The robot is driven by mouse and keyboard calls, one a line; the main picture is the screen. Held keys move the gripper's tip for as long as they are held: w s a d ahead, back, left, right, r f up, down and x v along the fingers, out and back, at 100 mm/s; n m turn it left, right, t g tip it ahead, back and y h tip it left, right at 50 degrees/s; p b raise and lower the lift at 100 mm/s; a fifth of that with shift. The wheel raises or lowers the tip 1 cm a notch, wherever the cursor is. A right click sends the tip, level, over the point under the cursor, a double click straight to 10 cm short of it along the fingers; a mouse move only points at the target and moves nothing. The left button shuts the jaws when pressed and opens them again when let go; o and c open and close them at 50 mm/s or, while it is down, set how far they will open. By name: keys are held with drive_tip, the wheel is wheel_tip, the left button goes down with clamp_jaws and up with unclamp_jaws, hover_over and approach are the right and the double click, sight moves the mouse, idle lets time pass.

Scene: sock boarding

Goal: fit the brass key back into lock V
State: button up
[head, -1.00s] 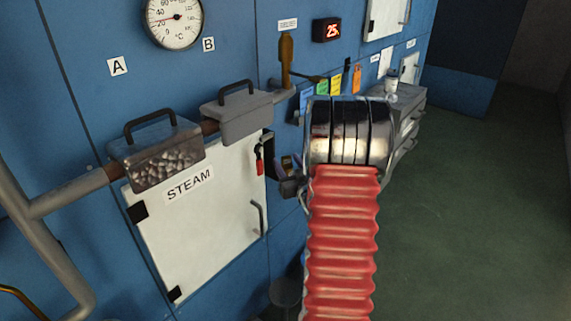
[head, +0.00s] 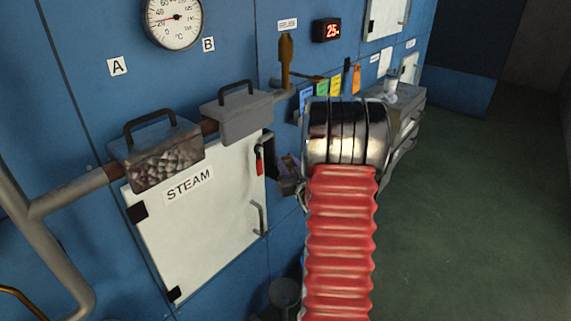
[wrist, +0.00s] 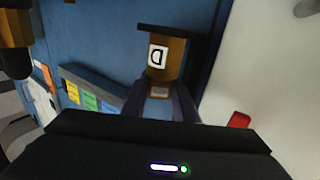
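In the wrist view, a brass block (wrist: 168,66) with a dark plate across one end and a white label reads as an upside-down D. A small brass piece (wrist: 160,91) with a grey tag sticks out of it towards me. The two dark fingers of my gripper (wrist: 161,98) lie close on either side of this piece. I cannot tell whether they touch it. In the head view, my gripper (head: 290,186) is small and dark at the blue wall, right of the STEAM door (head: 205,230), partly hidden by my arm. I see no label V in either view.
A red-handled item (head: 259,162) hangs at the STEAM door's upper right edge. Two lidded boxes (head: 155,158) sit above the door on a pipe. A brass lever (head: 286,60) stands above the coloured tags (head: 333,84). Green floor on the right is clear.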

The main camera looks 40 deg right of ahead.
sight(287, 157)
clamp_jaws()
drive_tip(key=shift+r, duration=0.1)
wheel_tip(287, 157, up, 10)
drive_tip(key=shift+f, duration=0.1)
idle(0.6)
drive_tip(key=shift+s, duration=0.15)
idle(0.5)
